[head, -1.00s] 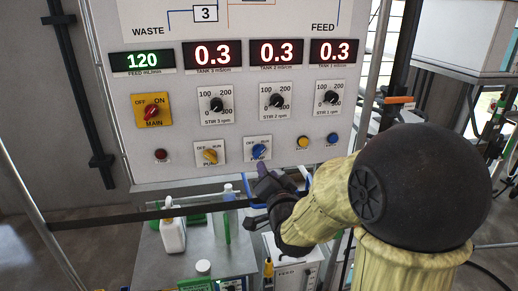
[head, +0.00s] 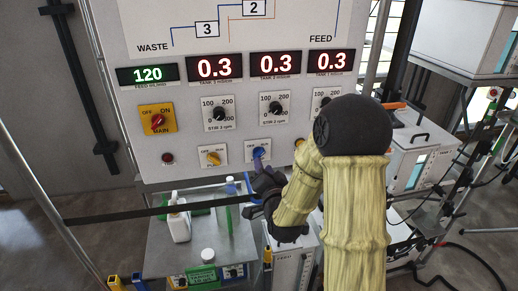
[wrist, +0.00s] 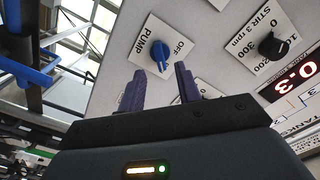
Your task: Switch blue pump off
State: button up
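The blue pump knob (head: 258,153) sits on a white plate low on the panel, right of the yellow pump knob (head: 213,158). It also shows in the wrist view (wrist: 161,54), with "PUMP" and "OFF" readable; the rest of the plate is partly hidden by my fingers. I cannot tell for sure which mark the knob points at. My gripper (wrist: 162,86) is open and empty, its two dark fingers apart. The blue knob appears just beyond and between the fingertips, with no clear contact. In the head view my gripper (head: 262,178) is just below the knob.
The red main switch (head: 157,121) on its yellow plate and the stir dials (head: 218,113) are above. A dark bar (head: 150,211) crosses below the panel. Bottles (head: 178,222) stand on a bench under it. My arm hides the panel's lower right.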

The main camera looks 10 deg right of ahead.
aim_at(260, 156)
jog(key=w+p, duration=0.2)
jog(key=w, duration=0.3)
jog(key=shift+r, duration=0.1)
jog(key=shift+w+f, duration=0.15)
jog(key=shift+f, duration=0.05)
jog(key=shift+b, duration=0.35)
jog(key=shift+c, duration=0.2)
jog(key=shift+r, duration=0.1)
grip_shut()
dwell(0.8)
